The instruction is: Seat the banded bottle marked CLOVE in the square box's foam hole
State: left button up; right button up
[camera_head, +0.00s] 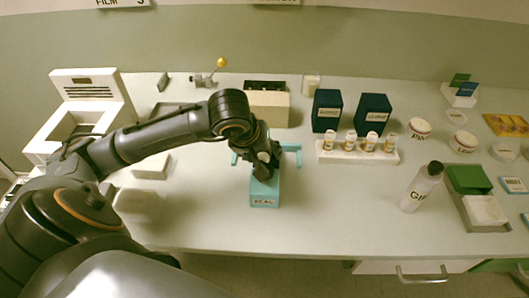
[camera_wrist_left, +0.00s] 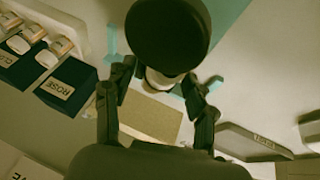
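Several small bottles with white caps and banded labels stand in a white rack (camera_head: 357,153); their names are too small to read. A cream box (camera_head: 267,108) with a dark open top stands behind my left gripper; a foam hole is not clear. My left gripper (camera_head: 265,170) is over a teal block (camera_head: 264,194) marked SEAL. In the left wrist view my left gripper's fingers (camera_wrist_left: 158,85) are apart, with a dark round thing (camera_wrist_left: 168,35) and a pale piece below it at their tips. I cannot tell whether they grip it. My right gripper is not in view.
Two dark blue boxes (camera_head: 327,110) stand behind the rack; one reads ROSE in the left wrist view (camera_wrist_left: 66,85). A black-capped bottle (camera_head: 420,188) and a tray with green and white blocks (camera_head: 493,226) are at right. The table front between block and bottle is clear.

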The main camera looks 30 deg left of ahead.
pick_arm(q)
grip_shut()
jog(key=shift+r, duration=0.1)
